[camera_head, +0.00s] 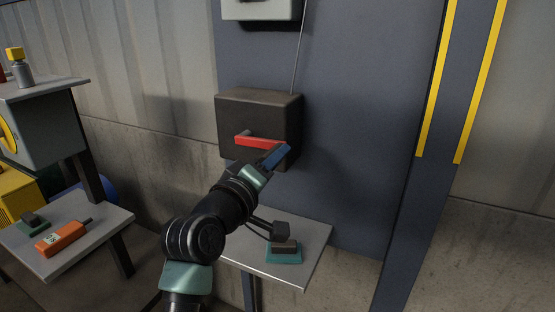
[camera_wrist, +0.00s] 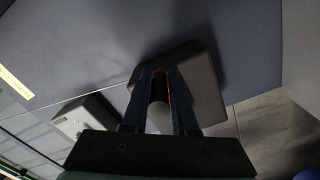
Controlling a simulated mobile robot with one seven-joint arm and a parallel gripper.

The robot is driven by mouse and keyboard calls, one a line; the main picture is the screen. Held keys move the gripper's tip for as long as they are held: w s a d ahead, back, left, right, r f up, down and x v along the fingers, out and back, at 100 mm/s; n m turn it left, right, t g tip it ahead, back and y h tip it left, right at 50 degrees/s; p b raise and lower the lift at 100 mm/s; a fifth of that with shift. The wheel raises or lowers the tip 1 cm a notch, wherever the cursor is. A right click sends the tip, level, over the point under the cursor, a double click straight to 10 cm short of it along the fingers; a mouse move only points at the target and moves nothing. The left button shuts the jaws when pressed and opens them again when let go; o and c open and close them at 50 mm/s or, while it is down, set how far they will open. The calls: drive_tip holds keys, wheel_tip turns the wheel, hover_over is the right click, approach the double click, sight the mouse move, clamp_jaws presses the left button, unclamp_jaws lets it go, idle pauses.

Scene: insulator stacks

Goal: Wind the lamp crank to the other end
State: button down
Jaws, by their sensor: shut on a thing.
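The lamp crank (camera_head: 258,142) is a red bar on the front of a dark brown box (camera_head: 232,115). It runs from a grey pivot at its left end nearly level to the right, tilting slightly down. My gripper (camera_head: 279,153) is at the right end of the bar and shut on it; the fingers hide the grip there. In the wrist view my gripper (camera_wrist: 161,74) has its two dark fingers on either side of the crank's dark round grip (camera_wrist: 159,90), with a thin red edge showing. The box (camera_wrist: 203,85) lies behind the fingers.
A cable runs up from the box to a pale grey box (camera_head: 260,9) on the blue-grey panel. Below is a grey shelf (camera_head: 305,250) with a small dark block on a teal base. At left, another shelf (camera_head: 45,262) bears an orange device (camera_head: 61,238). The panel right of the crank is bare.

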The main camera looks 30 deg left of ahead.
drive_tip(key=shift+s+a+y, duration=0.2)
drive_tip(key=shift+a+y, duration=0.2)
drive_tip(key=shift+a, duration=0.3)
drive_tip(key=c, duration=0.7)
unclamp_jaws()
drive_tip(key=shift+w+a+f, duration=0.1)
drive_tip(key=shift+a+f, duration=0.05)
drive_tip(key=shift+a, duration=0.05)
drive_tip(key=shift+d, duration=0.3)
drive_tip(key=s, duration=1.3)
drive_tip(key=shift+b, duration=0.4)
